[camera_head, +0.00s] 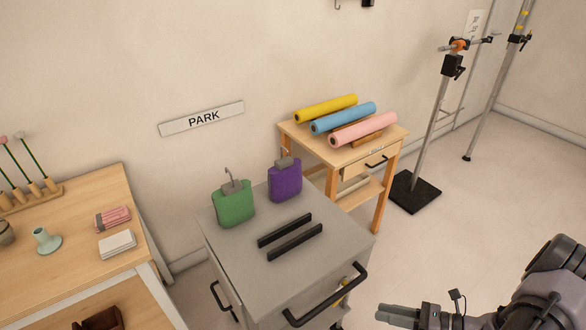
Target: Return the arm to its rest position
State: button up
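My arm shows at the lower right, with my gripper (398,314) at its end, pointing left. The gripper is to the right of and in front of a grey cart (225,240), apart from it. I see the fingers from the side, and they look close together, but I cannot tell whether they are open or shut. Nothing is visible between them. The bottom edge of the picture cuts off part of the arm.
The cart holds a green canister (234,205), a purple canister (285,181) and two black bars (290,236). A wooden table (395,139) behind carries yellow, blue and pink rolls. A wooden desk (75,270) is at left. A stand (432,140) rises at right; floor between is clear.

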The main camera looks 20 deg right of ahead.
jog(key=w+a+r+n+g+h, duration=0.2)
jog(key=a+r+n+g+h, duration=0.15)
jog(key=a+r+n, duration=0.6)
jog(key=w+a+r+n+g+h, duration=0.15)
jog(key=a+r+n+g, duration=0.45)
jog(key=r, duration=0.7)
jog(key=s+a+r+n+t+h, duration=0.4)
jog(key=s+a+r+n+t, duration=0.2)
jog(key=r+n, duration=0.5)
jog(key=s+a+n, duration=0.1)
jog(key=s+a, duration=0.1)
jog(key=a, duration=0.1)
jog(key=shift+s+h, duration=0.3)
jog(key=shift+s, duration=0.05)
